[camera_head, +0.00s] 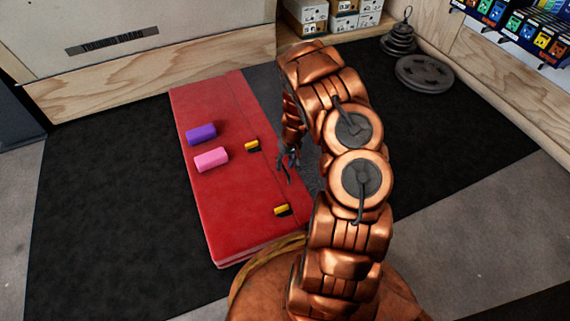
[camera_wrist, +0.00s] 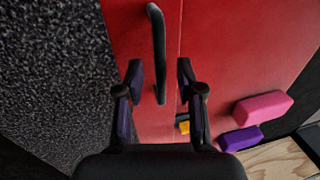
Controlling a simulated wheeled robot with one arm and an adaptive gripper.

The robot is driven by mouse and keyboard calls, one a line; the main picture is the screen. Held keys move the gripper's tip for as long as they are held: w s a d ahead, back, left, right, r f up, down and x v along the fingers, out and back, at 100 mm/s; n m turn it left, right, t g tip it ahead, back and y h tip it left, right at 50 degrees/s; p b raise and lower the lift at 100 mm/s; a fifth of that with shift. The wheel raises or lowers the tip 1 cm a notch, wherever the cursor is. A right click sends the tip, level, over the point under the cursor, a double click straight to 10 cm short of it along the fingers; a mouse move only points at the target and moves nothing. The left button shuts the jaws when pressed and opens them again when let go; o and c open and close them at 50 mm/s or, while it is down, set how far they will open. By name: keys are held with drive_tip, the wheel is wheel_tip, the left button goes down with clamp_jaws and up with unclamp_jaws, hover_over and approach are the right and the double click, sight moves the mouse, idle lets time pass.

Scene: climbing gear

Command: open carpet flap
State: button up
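A red folded pad (camera_head: 215,200) lies on the dark floor, with a seam along its right part; the red strip right of it looks like the flap (camera_head: 245,100). Grey speckled carpet (camera_wrist: 50,80) shows beside the red edge in the wrist view. A black bar-like handle (camera_wrist: 158,50) is on the red strip beside the seam. My gripper (camera_wrist: 160,72) is open, with a finger on each side of the handle's line in that view; I cannot tell whether they touch it. In the head view my gripper (camera_head: 287,165) is over the pad's right edge, partly hidden by my arm.
A purple block (camera_head: 201,134) and a pink block (camera_head: 211,160) lie on the pad. Yellow-and-black buckles (camera_head: 252,146) (camera_head: 281,210) sit near the seam. Weight plates (camera_head: 424,72) and shoe boxes (camera_head: 343,18) are at the back. Floor left of the pad is clear.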

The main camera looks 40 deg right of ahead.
drive_tip(key=shift+c, duration=0.2)
clamp_jaws()
idle(0.4)
